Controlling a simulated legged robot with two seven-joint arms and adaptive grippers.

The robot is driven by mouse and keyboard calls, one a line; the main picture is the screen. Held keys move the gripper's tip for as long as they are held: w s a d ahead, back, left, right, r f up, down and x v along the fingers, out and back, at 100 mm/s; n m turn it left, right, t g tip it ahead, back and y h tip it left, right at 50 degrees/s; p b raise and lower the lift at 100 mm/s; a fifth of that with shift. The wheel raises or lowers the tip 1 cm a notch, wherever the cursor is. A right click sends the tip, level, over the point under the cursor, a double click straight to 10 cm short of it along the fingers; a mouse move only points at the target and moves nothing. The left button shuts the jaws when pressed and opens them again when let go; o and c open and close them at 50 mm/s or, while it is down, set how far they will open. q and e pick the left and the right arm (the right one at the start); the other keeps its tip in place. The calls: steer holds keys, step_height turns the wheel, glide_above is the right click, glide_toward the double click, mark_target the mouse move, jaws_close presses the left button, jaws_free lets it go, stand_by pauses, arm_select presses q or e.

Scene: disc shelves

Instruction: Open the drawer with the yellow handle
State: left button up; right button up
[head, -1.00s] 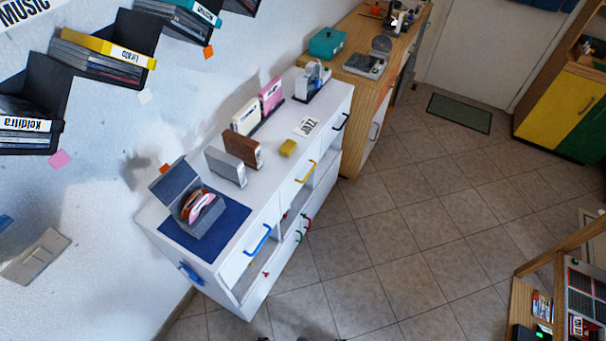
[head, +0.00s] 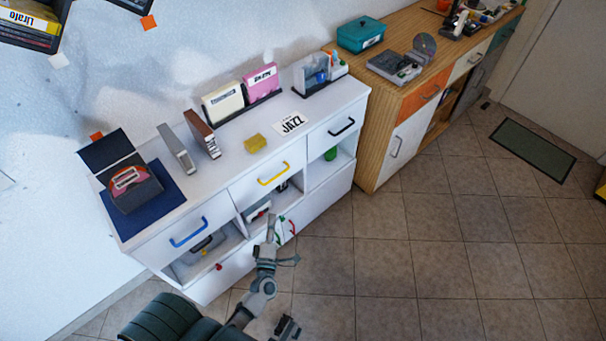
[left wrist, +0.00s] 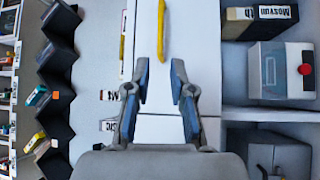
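The yellow handle (head: 273,175) is a bar on the front of the middle top drawer (head: 250,189) of a white cabinet; the drawer looks shut. In the left wrist view the handle (left wrist: 161,30) stands upright in the picture, ahead of the fingertips and in line with the gap between them. My left gripper (head: 284,240) is open and empty, in front of the cabinet and lower in the picture than the handle, not touching it. Its two fingers (left wrist: 160,72) show spread in the left wrist view. A dark part at the bottom edge may be my right gripper; its fingers cannot be made out.
Drawers with a blue handle (head: 188,232) and a black handle (head: 342,127) flank the yellow one. Open compartments lie below. A yellow block (head: 255,143), a JAZZ card (head: 290,124) and disc boxes stand on top.

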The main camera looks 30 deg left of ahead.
arm_select(q)
glide_toward(277, 175)
steer(key=x, duration=0.4)
steer(key=d+x, duration=0.1)
steer(key=x, duration=0.2)
steer(key=shift+w+a+f+b, duration=0.1)
steer(key=shift+w+b, duration=0.2)
steer(key=w+a, duration=0.2)
steer(key=a, duration=0.1)
steer(key=shift+f, duration=0.1)
steer(key=shift+d, duration=0.5)
jaws_close()
steer(key=shift+d, duration=0.1)
arm_select(e)
steer(key=shift+v, duration=1.15)
